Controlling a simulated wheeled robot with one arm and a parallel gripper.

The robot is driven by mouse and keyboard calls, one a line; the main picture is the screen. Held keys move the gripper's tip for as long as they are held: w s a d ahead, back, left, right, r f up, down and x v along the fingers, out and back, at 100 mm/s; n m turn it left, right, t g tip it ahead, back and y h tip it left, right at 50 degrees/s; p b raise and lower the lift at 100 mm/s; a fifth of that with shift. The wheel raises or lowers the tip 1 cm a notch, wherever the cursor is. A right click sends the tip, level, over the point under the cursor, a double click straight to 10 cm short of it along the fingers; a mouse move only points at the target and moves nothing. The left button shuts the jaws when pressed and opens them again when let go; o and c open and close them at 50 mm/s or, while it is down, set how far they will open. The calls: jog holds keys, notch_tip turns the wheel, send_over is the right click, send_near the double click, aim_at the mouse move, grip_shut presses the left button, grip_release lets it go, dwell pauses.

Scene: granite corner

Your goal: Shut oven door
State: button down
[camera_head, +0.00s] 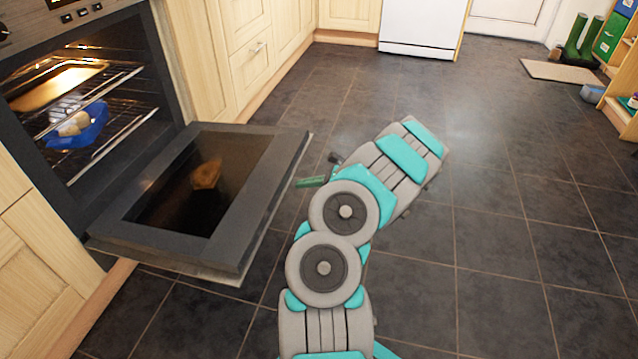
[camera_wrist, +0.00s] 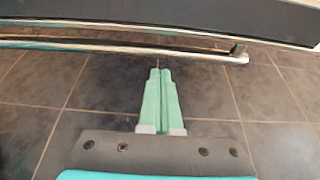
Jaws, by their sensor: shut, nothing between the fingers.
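The oven (camera_head: 110,75) is built in at the left, with its light on and a blue dish (camera_head: 78,125) holding some food on a rack inside. Its door (camera_head: 255,210) hangs wide open, about level, with a dark glass middle. My gripper (camera_head: 300,183) is at the right of the door's outer edge, its fingers pointing toward the door. In the wrist view, the green fingers (camera_wrist: 159,72) are together and empty. Their tips are close to the metal bar handle (camera_wrist: 130,47) along the door edge (camera_wrist: 190,20); I cannot tell whether they touch it.
Light wood cabinets (camera_head: 255,50) line the wall beyond the oven. A white appliance (camera_head: 420,25) stands at the back. The dark tiled floor (camera_head: 510,180) is clear.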

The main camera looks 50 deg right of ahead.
jog(key=shift+w+a+r, duration=0.1)
jog(key=shift+w+r, duration=0.05)
jog(key=shift+r, duration=0.85)
jog(key=shift+w+r, duration=0.15)
jog(key=shift+r, duration=0.8)
